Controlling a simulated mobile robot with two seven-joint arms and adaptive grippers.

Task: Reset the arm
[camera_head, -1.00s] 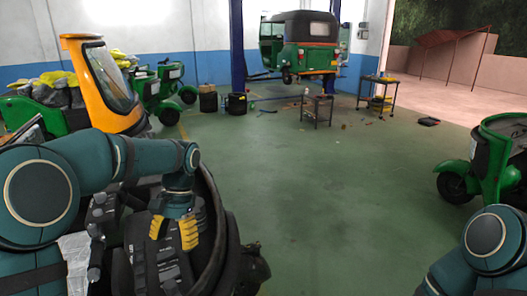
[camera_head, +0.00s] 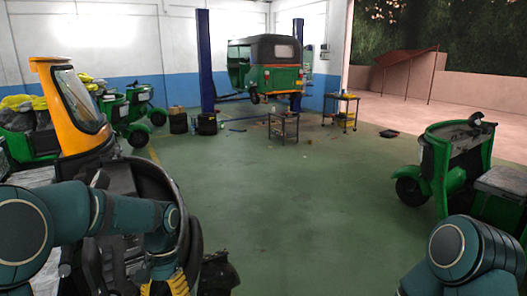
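My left arm comes in from the left. Its gripper (camera_head: 165,285) is at the bottom edge, with yellow finger parts partly cut off by the frame. It hangs over the dark front part of the yellow-and-black rickshaw (camera_head: 74,120) at the left. Whether it touches that part, or holds anything, I cannot tell. My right arm shows only as a rounded teal link at the bottom right. Its gripper is out of view.
A green rickshaw (camera_head: 265,77) is raised between blue lift posts at the back. A green rickshaw (camera_head: 440,160) stands at the right. A small table (camera_head: 284,122) and tool cart (camera_head: 343,108) stand far back. The middle green floor (camera_head: 300,200) is clear.

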